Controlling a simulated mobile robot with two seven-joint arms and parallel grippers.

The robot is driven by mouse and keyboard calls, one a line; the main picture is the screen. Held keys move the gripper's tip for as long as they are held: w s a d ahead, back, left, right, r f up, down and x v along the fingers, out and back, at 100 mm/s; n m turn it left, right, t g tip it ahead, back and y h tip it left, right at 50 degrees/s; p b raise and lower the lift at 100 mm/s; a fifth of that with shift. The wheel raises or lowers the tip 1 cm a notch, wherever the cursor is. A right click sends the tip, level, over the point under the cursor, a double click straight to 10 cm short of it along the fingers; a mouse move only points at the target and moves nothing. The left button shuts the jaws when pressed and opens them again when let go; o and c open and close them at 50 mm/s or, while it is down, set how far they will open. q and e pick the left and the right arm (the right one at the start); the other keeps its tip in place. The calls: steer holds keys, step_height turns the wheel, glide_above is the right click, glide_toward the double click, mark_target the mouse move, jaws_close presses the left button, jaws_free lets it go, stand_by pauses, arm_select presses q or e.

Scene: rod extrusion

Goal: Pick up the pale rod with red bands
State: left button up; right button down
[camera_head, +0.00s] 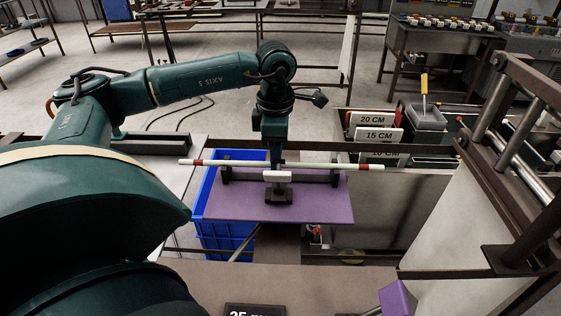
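The pale rod with red bands (320,165) lies almost level from left to right above a purple platform (325,207). Red bands show near both its ends. It appears to rest on two dark supports, one toward each side of the platform. My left gripper (277,166) points down at the middle of the rod, its tip at the rod. Its fingers are too small and dark to tell whether they are open or closed on the rod. A small white block (277,177) stands just in front of the rod's middle. My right gripper is not in view.
A blue crate (213,233) stands under the platform's left side. Bins with signs reading 20 CM (371,120) and 15 CM (379,135) stand behind to the right. A dark metal frame (520,140) rises at the right. A purple object (396,298) shows at the bottom.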

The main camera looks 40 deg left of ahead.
arm_select(q)
steer(key=shift+f, duration=0.5)
jaws_close()
